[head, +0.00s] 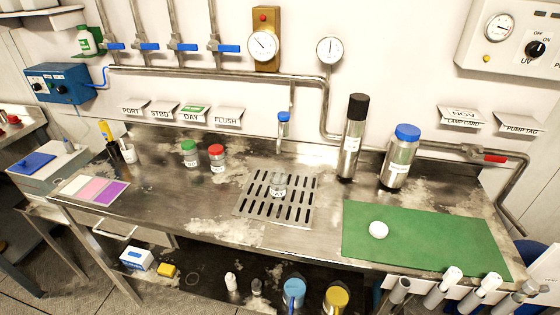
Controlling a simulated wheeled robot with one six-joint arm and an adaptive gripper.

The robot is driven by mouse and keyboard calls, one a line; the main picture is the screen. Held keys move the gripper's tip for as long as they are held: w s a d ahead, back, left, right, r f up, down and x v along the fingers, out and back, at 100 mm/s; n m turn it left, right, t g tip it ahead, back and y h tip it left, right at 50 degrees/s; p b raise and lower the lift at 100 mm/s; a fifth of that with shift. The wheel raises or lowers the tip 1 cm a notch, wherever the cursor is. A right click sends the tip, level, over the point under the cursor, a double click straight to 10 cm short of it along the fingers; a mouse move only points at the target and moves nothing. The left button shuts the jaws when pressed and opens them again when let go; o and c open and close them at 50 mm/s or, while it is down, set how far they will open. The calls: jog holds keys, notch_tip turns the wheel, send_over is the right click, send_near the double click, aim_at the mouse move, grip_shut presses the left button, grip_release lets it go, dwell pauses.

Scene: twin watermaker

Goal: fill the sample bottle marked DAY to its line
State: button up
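A small clear open bottle (278,183) stands upright on the slotted drain grate (243,208). Its label seems to read DAY, but the print is tiny. I cannot make out any water or line in it. A thin spout with a blue tap (283,118) comes down behind the grate. A round white piece, perhaps a cap (378,230), lies on the green mat (430,248). The wall signs read PORT, STBD, DAY (192,115) and FLUSH; the DAY sign carries a green tag. My gripper is not in view.
Green-capped (190,154) and red-capped (217,158) jars stand left of the grate. A black-topped steel cylinder (350,140) and a blue-capped bottle (400,158) stand to its right. Several blue-handled valves (188,47) line the wall pipes. A red-handled valve (488,157) is at right.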

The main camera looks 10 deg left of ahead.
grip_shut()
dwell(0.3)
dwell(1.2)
